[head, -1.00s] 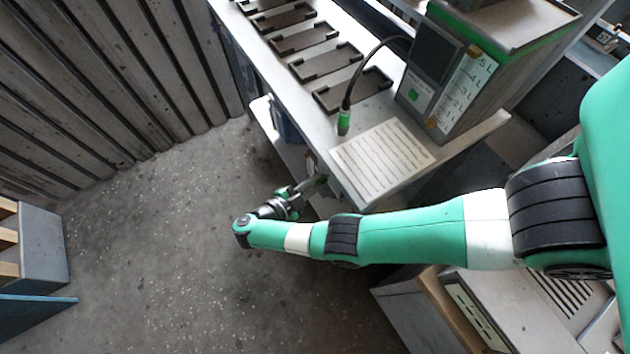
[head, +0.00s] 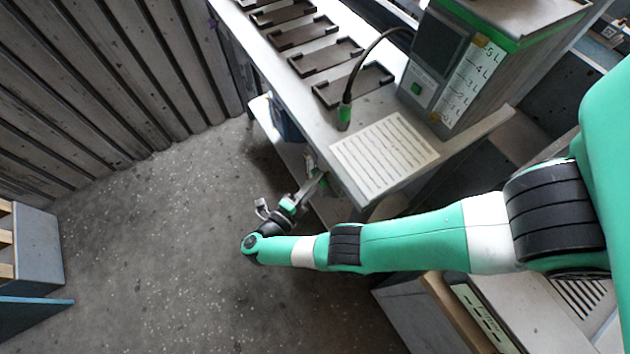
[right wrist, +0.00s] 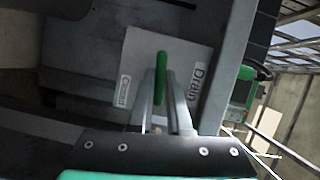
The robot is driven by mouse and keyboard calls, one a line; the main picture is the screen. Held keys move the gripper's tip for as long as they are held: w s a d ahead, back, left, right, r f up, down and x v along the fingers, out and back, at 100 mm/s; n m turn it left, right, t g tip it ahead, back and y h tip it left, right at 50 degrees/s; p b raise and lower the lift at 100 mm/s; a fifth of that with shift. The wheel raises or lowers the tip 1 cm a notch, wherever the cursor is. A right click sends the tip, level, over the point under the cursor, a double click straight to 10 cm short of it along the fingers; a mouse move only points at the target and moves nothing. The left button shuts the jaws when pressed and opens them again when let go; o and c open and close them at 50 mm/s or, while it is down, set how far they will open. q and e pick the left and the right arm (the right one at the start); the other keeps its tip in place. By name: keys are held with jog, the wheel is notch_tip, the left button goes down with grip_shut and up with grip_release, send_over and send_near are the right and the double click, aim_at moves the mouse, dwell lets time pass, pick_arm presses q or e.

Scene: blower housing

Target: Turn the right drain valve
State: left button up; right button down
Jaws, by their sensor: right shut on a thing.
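The green drain valve handle (right wrist: 160,77) shows in the right wrist view in front of a pale label plate (right wrist: 188,62). The plate reads "Drain" on its right side and has a smaller word, apparently "Closed", at its left. The two grey fingers of my right gripper (right wrist: 160,92) are shut on the handle, one on each side. In the head view my right gripper (head: 315,184) reaches under the bench edge, below the slotted grate; the handle cannot be made out there. My left gripper is not in view.
The bench carries a slotted grate (head: 384,155), a dispenser with a litre scale (head: 468,85), a hanging nozzle with a green tip (head: 344,115) and several dark trays (head: 325,57). A grey cabinet (head: 425,308) stands below my arm. The floor at left is open.

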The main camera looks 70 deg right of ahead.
jog(key=shift+f+m+h, duration=0.1)
jog(key=shift+m+h, duration=0.2)
jog(key=shift+m, duration=0.4)
jog(key=c, duration=0.9)
grip_release()
jog(key=shift+o, duration=0.2)
jog(key=shift+a, duration=0.15)
